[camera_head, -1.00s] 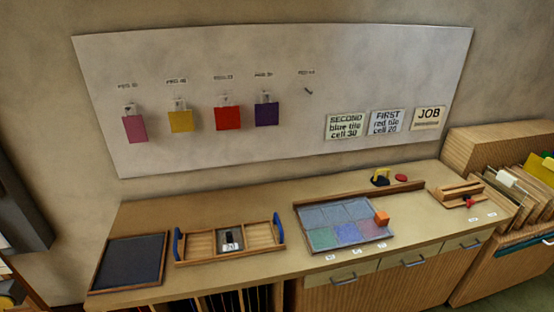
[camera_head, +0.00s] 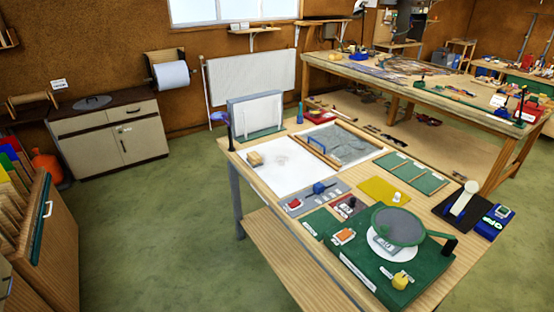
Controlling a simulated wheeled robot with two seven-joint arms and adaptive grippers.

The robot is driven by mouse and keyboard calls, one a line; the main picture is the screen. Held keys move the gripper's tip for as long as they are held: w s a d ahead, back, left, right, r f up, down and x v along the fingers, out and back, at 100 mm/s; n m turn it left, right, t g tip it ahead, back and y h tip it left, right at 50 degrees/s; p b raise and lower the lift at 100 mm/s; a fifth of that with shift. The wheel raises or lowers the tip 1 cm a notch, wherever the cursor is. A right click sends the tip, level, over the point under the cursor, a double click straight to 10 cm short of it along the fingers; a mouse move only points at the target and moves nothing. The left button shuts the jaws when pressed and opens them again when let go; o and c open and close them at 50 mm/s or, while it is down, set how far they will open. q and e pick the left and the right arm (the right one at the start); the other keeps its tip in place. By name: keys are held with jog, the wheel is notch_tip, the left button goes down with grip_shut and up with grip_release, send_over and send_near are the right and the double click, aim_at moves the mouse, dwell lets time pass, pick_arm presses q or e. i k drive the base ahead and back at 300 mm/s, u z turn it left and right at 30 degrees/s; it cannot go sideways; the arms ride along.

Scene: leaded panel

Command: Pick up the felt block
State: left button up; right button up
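A small tan block (camera_head: 255,159) lies on a white sheet (camera_head: 275,178) at the left part of the near workbench. It may be the felt block, but at this size I cannot tell its material. A small yellow piece (camera_head: 400,281) sits at the front of a green mat (camera_head: 437,265), near a round grey pan-like disc (camera_head: 398,226). Neither of my grippers shows in this view, so nothing is seen held.
The near workbench (camera_head: 262,220) carries several mats, tools and a blue-handled tray (camera_head: 345,146). A long workbench (camera_head: 440,90) stands behind it. A cabinet (camera_head: 112,140) is against the left wall, a wooden rack (camera_head: 45,240) at the left edge. Green floor (camera_head: 160,235) between is open.

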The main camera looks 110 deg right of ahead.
aim_at(254, 158)
jog(key=z, duration=3.4)
